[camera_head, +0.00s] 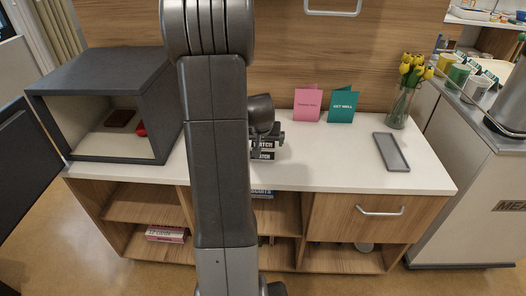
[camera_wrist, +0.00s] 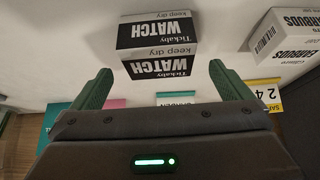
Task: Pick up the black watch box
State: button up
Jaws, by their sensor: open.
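The black watch box (camera_head: 263,154), with white bands lettered WATCH, stands on the white cabinet top, partly hidden behind my arm in the head view. In the wrist view the watch box (camera_wrist: 158,62) appears upside down, just beyond and between my two green fingers. My gripper (camera_wrist: 160,80) is open, with a finger to each side of the box and nothing held. In the head view my gripper (camera_head: 266,128) is at the box, mostly hidden by my own arm; whether it touches the box cannot be told.
A white earbuds box (camera_wrist: 285,38) lies to the right in the wrist view. Pink (camera_head: 307,105) and teal (camera_head: 342,106) cards and a tulip vase (camera_head: 401,105) stand along the back. A grey tray (camera_head: 390,152) lies right; an open grey cubby (camera_head: 100,65) stands left.

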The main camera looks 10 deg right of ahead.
aim_at(263, 145)
jog(key=shift+x, duration=1.85)
jog(key=shift+s, duration=0.2)
jog(key=shift+c, duration=0.5)
jog(key=c, duration=1)
